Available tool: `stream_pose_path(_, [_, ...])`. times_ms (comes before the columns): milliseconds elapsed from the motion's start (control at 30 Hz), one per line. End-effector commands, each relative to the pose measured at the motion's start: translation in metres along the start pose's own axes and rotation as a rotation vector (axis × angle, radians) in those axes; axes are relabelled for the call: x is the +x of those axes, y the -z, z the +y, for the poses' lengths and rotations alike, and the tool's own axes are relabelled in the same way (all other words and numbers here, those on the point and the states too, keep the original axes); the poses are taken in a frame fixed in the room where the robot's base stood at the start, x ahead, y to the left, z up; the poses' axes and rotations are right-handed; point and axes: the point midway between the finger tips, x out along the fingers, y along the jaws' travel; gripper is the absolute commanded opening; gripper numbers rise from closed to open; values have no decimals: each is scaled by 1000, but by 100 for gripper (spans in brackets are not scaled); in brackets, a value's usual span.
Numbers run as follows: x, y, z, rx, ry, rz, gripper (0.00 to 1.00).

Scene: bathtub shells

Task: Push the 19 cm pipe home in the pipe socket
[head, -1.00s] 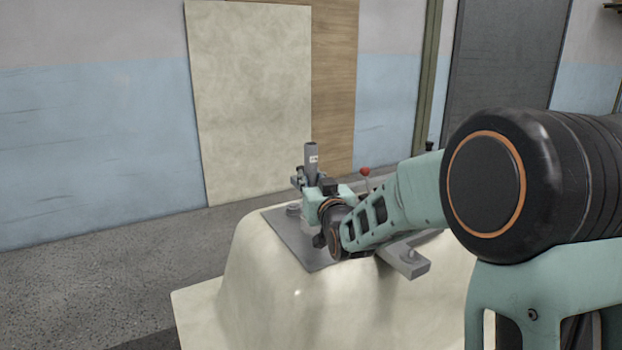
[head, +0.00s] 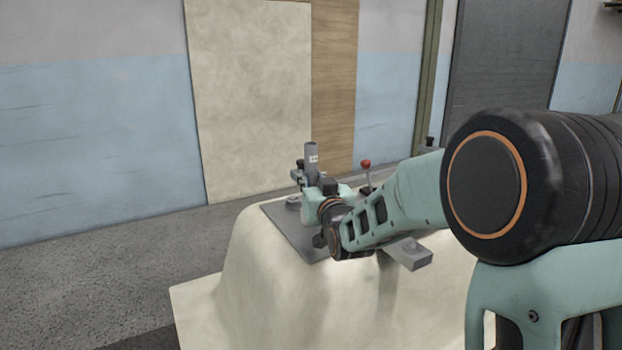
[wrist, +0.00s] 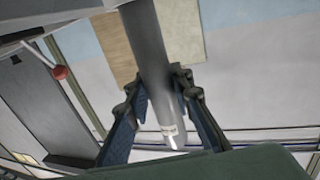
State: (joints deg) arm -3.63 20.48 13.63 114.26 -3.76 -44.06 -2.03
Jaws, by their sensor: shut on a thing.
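The 19 cm pipe (head: 311,160) is a grey tube with a small white label, standing about upright above the grey plate in the head view. In the wrist view the pipe (wrist: 150,55) runs between the two dark fingers, its labelled end towards my palm. My gripper (wrist: 157,85) is shut on the pipe; in the head view it is mostly hidden behind my wrist. I cannot make out the pipe socket or the pipe's lower end in the head view, so I cannot tell how deep the pipe sits.
A grey plate (head: 286,233) lies on the cream tub shell (head: 262,278). A red-knobbed lever (head: 366,164) stands right of the pipe, and a grey block (head: 411,256) juts out at the shell's front right. A cream panel (head: 252,90) leans on the wall behind.

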Motion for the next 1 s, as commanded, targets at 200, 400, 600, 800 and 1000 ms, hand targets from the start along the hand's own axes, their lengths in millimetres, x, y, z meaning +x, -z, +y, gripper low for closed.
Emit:
stream_pose_path(200, [0,-6,0,0,0,1,0])
stream_pose_path(400, [0,-11,0,0,0,1,0])
stream_pose_path(600, [0,-17,0,0,0,-2,0])
stream_pose_path(800, [0,-18,0,0,0,-3,30])
stream_pose_path(1000, [0,-17,0,0,0,-1,41])
